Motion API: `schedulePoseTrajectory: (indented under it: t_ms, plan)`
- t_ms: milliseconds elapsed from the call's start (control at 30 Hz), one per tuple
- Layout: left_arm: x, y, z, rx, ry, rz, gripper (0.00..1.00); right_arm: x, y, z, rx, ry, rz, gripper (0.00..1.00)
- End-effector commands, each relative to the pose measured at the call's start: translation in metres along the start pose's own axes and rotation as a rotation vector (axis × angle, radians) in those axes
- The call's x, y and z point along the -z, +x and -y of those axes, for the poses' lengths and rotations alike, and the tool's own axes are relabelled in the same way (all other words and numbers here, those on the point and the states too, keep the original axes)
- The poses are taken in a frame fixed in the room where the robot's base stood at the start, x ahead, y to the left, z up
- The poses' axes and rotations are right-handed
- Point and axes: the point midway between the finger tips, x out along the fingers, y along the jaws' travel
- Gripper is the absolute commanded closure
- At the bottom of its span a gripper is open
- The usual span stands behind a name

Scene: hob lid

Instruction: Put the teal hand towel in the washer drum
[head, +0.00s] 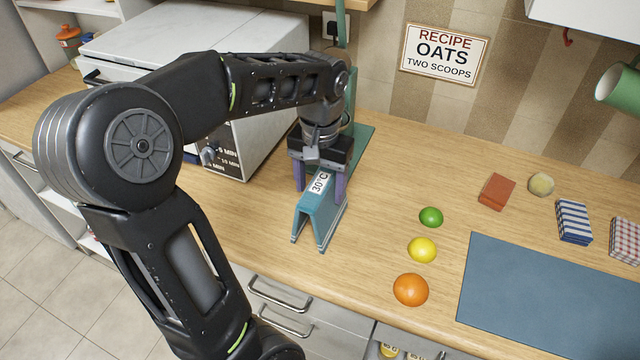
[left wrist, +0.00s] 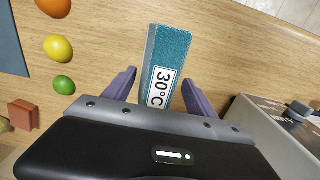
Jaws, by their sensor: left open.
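The teal hand towel (head: 325,212) stands folded like a tent on the wooden counter, with a white "30°C" label on it. It also shows in the left wrist view (left wrist: 170,50). My left gripper (head: 320,188) points down at the towel's far end. Its purple fingers are open, one on each side of the towel, with gaps visible in the left wrist view (left wrist: 160,78). Whether the fingertips reach below the towel's top is hard to tell. The washer drum is not in view, and neither is my right gripper.
A white oven-like box (head: 250,150) stands left of the towel, close to my left arm. A green lime (head: 431,217), a lemon (head: 422,250) and an orange (head: 410,290) lie to the right. A blue mat (head: 550,295) lies farther right. A green board (head: 362,142) is behind the gripper.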

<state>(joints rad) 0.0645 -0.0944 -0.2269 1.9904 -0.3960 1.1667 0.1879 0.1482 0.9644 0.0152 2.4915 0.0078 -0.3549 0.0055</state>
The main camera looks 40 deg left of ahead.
Motion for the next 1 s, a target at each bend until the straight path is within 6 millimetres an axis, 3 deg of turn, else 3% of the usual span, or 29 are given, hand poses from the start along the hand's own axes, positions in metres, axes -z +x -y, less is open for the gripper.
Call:
schedulePoseTrajectory:
  t_ms: [267,567,633,700,1000]
  plan:
    - [0.001,-0.014,0.000,-0.001,0.000,-0.003,0.34,0.000,0.000,0.000,0.000,0.000,0.000,0.64]
    - [0.001,-0.072,0.000,-0.001,0.000,-0.006,0.34,0.001,0.006,-0.002,0.002,-0.001,-0.002,0.64]
    - [0.000,-0.095,0.000,0.000,0.000,-0.001,0.34,-0.001,-0.011,0.004,-0.001,0.001,0.001,0.64]
    - [0.000,-0.106,0.000,0.001,0.000,0.000,0.34,-0.002,-0.021,0.007,-0.004,0.002,0.004,0.64]
    - [0.000,-0.124,0.000,0.000,0.000,0.000,0.34,-0.003,-0.036,0.009,-0.013,0.008,0.013,0.64]
